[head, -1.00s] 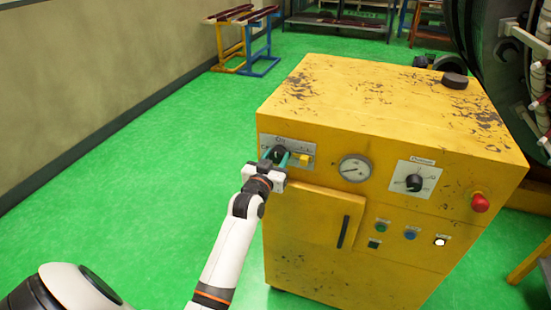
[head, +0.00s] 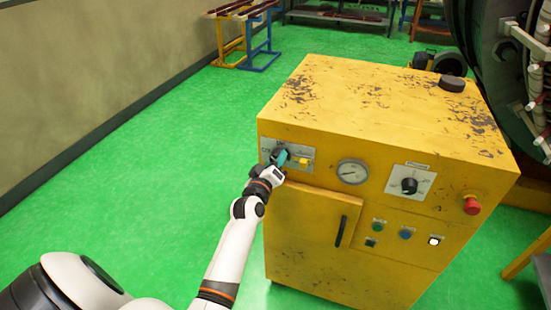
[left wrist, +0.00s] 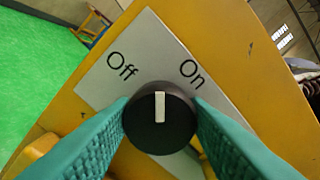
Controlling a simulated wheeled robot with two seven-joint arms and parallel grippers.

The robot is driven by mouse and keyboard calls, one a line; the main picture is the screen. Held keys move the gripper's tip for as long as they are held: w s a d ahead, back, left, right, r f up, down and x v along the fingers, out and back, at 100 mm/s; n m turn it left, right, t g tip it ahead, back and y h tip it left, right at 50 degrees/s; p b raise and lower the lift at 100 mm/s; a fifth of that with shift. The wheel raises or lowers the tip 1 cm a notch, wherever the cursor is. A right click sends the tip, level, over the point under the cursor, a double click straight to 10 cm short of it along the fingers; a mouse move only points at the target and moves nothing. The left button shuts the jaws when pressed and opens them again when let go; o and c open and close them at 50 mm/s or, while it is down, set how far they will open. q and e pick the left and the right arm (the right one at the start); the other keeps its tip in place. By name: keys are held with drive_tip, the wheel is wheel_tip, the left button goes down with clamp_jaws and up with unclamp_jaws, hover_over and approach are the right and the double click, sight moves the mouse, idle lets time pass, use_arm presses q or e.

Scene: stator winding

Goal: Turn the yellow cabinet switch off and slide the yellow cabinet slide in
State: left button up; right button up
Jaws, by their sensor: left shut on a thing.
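The yellow cabinet (head: 350,235) stands in the middle of the head view. My left gripper (head: 280,157) is at the upper left of its front, shut on the black round switch knob (left wrist: 160,135). In the left wrist view, the teal fingers (left wrist: 160,125) press on both sides of the knob. Its white mark points between the "Off" label (left wrist: 122,66) and the "On" label (left wrist: 191,72). The small yellow slide (head: 303,161) sits just right of the knob on the same grey plate, apart from my fingers. How far it sticks out is unclear. My right gripper is not in view.
A gauge (head: 352,171), a dial (head: 409,186) and a red button (head: 471,205) are on the cabinet front to the right. The door handle (head: 342,231) is below. Green floor (head: 130,190) is clear on the left. A large machine stands at right.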

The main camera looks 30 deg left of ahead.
use_arm(q)
drive_tip(key=shift+n+p, duration=0.75)
drive_tip(key=shift+n, duration=3.55)
drive_tip(key=o, duration=1)
drive_tip(key=shift+c, duration=0.2)
drive_tip(key=b+v, duration=0.1)
drive_tip(key=v, duration=1.1)
drive_tip(key=shift+f, duration=0.1)
